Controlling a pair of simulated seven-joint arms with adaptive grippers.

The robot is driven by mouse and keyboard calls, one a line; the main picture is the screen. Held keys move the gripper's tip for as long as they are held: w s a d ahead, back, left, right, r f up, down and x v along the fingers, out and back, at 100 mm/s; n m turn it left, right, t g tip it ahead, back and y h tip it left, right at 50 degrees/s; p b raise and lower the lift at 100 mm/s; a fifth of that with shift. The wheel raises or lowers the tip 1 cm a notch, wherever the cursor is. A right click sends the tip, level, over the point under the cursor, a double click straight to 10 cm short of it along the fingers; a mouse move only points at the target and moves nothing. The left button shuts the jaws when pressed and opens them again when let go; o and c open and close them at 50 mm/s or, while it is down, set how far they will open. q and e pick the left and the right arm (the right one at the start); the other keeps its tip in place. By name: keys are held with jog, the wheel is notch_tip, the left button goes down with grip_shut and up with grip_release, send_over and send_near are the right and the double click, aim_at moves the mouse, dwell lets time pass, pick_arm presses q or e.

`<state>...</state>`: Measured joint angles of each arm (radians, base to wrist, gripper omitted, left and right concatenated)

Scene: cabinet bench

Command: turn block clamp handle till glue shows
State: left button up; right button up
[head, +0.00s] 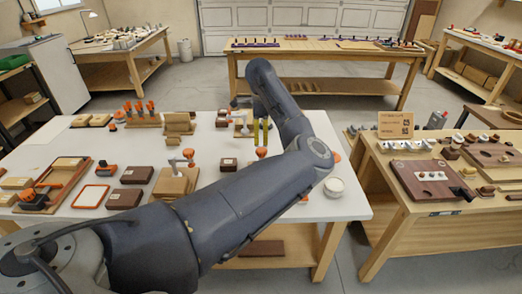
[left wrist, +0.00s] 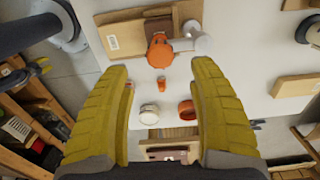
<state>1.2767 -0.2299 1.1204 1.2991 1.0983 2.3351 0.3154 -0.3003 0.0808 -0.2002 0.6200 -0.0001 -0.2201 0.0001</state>
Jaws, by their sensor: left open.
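An orange clamp handle (head: 262,152) shows just below my left gripper's fingertips in the head view, partly hidden by my arm. In the left wrist view an orange handle (left wrist: 158,50) with a pale grey cylinder beside it stands by a wooden board, beyond the fingertips. Another orange-handled clamp (head: 188,155) stands on a wooden block (head: 174,183) left of my arm. My left gripper (head: 260,131) has its yellow fingers pointing down; its fingers are wide apart and empty in the left wrist view (left wrist: 161,75). I see no glue. My right gripper cannot be made out.
The white table holds dark brown blocks (head: 137,175), an orange frame (head: 92,196), and several upright orange-handled tools (head: 139,108). A white round jar (head: 334,187) stands near the right edge. A wooden bench (head: 387,225) is at the right.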

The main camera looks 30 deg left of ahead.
aim_at(261, 149)
pick_arm(q)
jog(key=shift+f, duration=3.55)
grip_shut()
